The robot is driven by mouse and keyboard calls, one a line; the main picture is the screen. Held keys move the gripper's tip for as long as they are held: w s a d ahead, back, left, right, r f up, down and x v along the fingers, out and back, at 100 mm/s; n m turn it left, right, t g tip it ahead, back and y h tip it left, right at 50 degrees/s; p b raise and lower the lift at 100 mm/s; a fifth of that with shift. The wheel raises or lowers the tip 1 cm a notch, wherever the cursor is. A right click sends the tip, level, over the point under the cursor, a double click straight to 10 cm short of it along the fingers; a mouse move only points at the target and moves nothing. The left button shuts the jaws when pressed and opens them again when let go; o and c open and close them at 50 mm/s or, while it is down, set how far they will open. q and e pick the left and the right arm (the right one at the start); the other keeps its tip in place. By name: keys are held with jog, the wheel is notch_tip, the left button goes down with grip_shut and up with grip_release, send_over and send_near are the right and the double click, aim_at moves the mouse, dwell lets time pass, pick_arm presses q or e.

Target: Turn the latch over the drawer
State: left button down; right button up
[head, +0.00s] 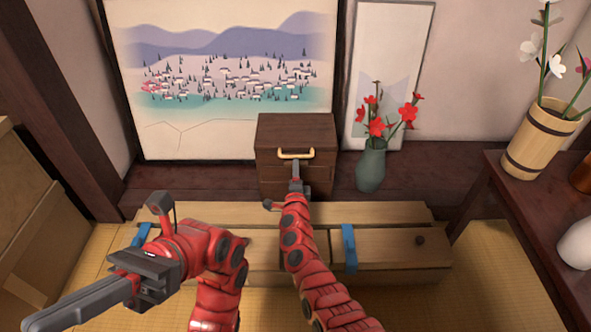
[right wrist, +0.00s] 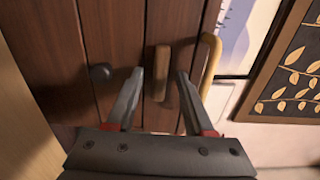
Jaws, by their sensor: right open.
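The latch (right wrist: 162,66) is a short brown wooden bar on the front of the dark wooden cabinet (head: 325,140). In the right wrist view it lies roughly parallel to the seams of the front. My right gripper (right wrist: 160,75) is open, with one finger on each side of the latch; I cannot tell whether they touch it. A dark round knob (right wrist: 102,72) sits on the front beside the left finger. In the head view my right gripper (head: 296,167) is at the cabinet front and hides the latch. My left gripper (head: 60,306) points to the lower left, away from the cabinet; its jaw opening is unclear.
A golden handle (head: 296,154) is on the cabinet's upper part. A grey vase (head: 371,170) with red flowers stands close to its right. A long wooden chest (head: 390,213) with blue bands lies in front. A dark table (head: 515,175) is at the right.

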grip_shut()
pick_arm(q)
jog(key=shift+w, duration=0.1)
